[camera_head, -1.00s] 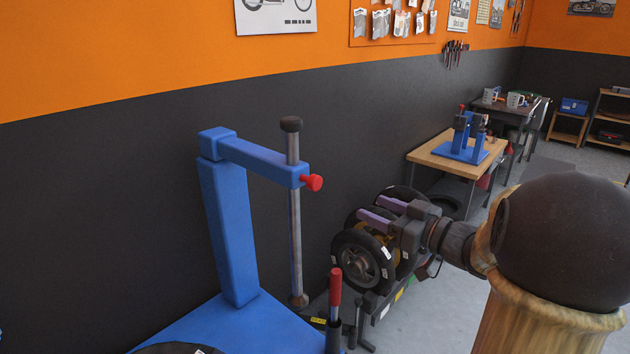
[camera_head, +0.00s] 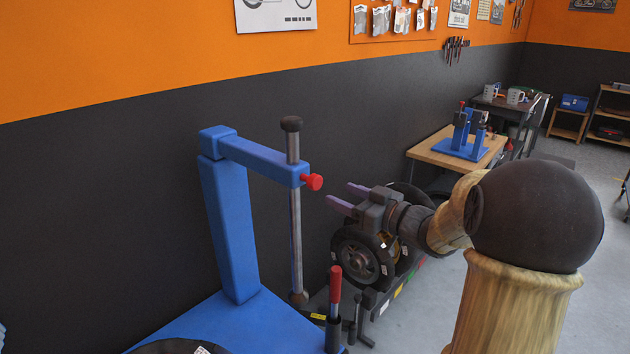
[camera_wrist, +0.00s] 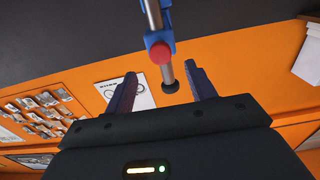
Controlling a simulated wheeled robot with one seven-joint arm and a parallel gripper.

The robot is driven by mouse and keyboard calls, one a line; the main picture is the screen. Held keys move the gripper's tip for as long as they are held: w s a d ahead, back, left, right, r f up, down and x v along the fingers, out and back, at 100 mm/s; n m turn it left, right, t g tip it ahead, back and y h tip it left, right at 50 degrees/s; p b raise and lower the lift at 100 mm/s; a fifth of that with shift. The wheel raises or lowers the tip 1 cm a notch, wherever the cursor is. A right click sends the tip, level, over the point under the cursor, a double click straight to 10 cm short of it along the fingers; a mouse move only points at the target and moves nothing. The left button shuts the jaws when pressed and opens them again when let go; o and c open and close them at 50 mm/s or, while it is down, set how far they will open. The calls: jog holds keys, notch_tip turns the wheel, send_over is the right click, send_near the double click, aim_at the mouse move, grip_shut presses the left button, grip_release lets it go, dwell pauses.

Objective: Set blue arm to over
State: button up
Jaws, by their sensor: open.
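The blue arm (camera_head: 258,160) is a horizontal bar on top of a blue post (camera_head: 229,225). A red knob (camera_head: 312,182) sits at the arm's end. My gripper (camera_head: 348,197) is open and empty, just right of and slightly below the red knob, apart from it. In the wrist view, the red knob (camera_wrist: 160,53) and the rod (camera_wrist: 167,72) appear ahead, between the purple fingers of my gripper (camera_wrist: 161,90).
The blue base (camera_head: 225,325) carries part of a dark wheel at the bottom edge. A red-handled lever (camera_head: 335,285) stands at its right. Tyres (camera_head: 360,258) stand behind my gripper. A wooden table (camera_head: 455,155) with a blue stand is farther back. Floor on the right is open.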

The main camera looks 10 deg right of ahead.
aim_at(318, 185)
jog(key=p+x, duration=0.1)
jog(key=x, duration=0.8)
jog(key=shift+w+a, duration=0.1)
jog(key=shift+c, duration=0.4)
grip_shut()
